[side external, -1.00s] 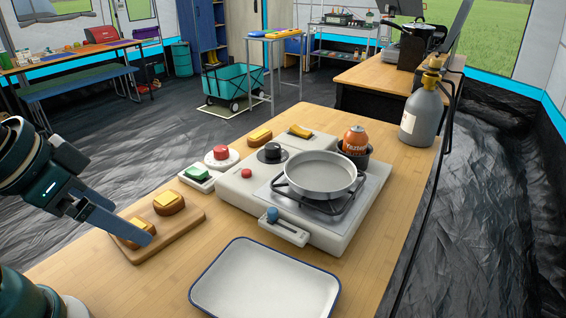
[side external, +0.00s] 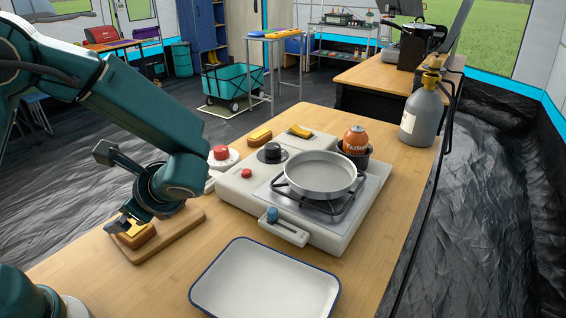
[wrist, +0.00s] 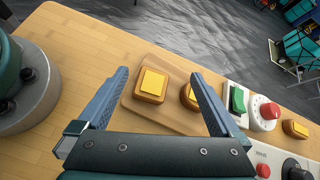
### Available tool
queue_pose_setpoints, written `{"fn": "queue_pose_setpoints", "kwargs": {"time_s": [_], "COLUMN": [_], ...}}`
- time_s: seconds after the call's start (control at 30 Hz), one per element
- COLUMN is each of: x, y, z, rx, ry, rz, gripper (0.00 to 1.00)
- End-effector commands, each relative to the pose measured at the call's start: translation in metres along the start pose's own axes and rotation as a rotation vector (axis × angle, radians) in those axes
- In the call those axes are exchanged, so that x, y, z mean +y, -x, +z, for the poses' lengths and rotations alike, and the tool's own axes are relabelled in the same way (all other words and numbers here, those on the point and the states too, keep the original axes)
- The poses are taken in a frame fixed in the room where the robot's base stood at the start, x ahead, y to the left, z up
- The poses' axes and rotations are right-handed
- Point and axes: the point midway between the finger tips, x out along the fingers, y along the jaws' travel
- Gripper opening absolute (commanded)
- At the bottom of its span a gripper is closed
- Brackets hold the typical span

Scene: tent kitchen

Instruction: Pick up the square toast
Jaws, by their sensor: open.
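The square toast (wrist: 152,85), brown with a yellow square on top, lies on a wooden board (wrist: 165,115). In the side view this toast (side external: 137,236) shows just below my gripper, partly covered by it. My gripper (wrist: 160,74) is open and empty, and in the wrist view the toast appears between its fingers, nearer the left one. I cannot tell how high the fingers are above it. A second, rounder toast (wrist: 188,96) lies on the board to the right, partly hidden by the right finger; my arm hides it in the side view.
A white tray (side external: 265,285) lies at the front of the table. A stove (side external: 330,232) with a pan (side external: 320,172) stands to the right.

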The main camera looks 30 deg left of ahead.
Motion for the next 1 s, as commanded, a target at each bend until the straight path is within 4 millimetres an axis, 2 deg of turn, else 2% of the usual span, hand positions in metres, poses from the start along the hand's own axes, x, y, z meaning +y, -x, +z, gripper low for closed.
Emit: {"fn": "queue_pose_setpoints", "kwargs": {"time_s": [0.03, 0.2, 0.33, 0.53, 0.8, 1.0], "x": [0.0, 0.003, 0.011, 0.013, 0.01, 0.009], "y": [-0.004, -0.015, -0.02, -0.03, -0.063, -0.071], "z": [-0.01, -0.034, -0.044, -0.045, -0.039, -0.038], "rx": [-0.044, -0.142, -0.174, -0.186, -0.184, -0.181], "ry": [-0.071, -0.231, -0.293, -0.318, -0.317, -0.316], "rz": [-0.02, -0.071, -0.075, -0.078, -0.075, -0.079], "gripper": [1.0, 1.0, 1.0, 1.0, 1.0, 1.0]}}
